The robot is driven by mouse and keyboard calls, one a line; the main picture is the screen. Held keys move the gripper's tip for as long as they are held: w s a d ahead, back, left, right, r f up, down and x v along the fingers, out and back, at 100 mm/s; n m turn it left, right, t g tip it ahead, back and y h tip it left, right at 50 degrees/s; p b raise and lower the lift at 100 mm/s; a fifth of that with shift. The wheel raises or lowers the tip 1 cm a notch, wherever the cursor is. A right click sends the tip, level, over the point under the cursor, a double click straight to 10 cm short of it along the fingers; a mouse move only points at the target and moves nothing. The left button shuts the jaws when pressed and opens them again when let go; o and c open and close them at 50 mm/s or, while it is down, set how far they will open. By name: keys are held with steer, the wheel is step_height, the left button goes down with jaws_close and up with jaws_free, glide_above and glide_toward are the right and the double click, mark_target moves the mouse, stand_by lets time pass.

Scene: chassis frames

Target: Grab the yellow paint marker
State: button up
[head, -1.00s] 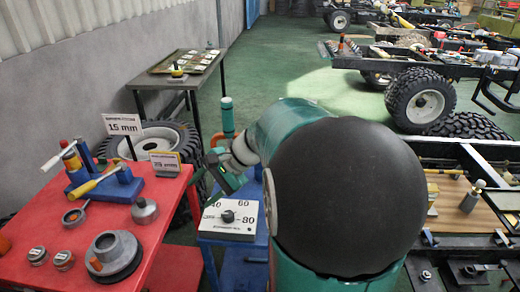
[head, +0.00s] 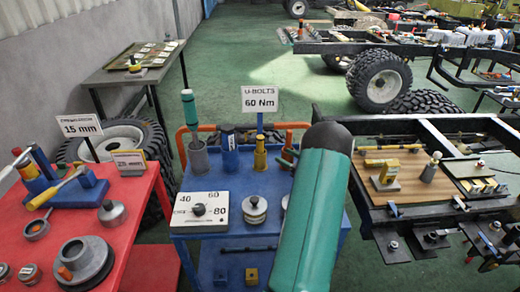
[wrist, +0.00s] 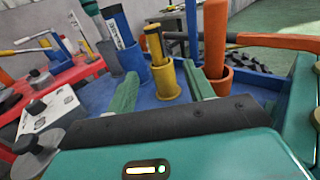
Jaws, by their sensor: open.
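The yellow paint marker (wrist: 154,44), with a black top end, stands upright in a yellow cup (wrist: 166,82) in the wrist view. In the head view the yellow cup (head: 260,161) stands toward the back of the blue cart (head: 235,253), below a white "U-BOLTS 60 Nm" sign (head: 260,102). My gripper (wrist: 159,69) is open and empty in the wrist view. Its two green fingers point toward the yellow cup, one on each side in the picture. I cannot tell how far short of the marker the fingertips are. In the head view my arm mostly hides the gripper.
A blue cup (wrist: 136,84) holding a dark labelled tool stands left of the yellow cup; an orange cup (wrist: 214,80) with an orange tool stands right. A white dial box (head: 201,212) and round weights (head: 254,210) stand nearer. A red table (head: 130,225) is at left.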

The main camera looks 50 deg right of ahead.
mark_target(263, 146)
steer(key=w, duration=1.3)
steer(key=shift+w+d, duration=0.1)
steer(key=shift+d, duration=0.1)
steer(key=c, duration=1.1)
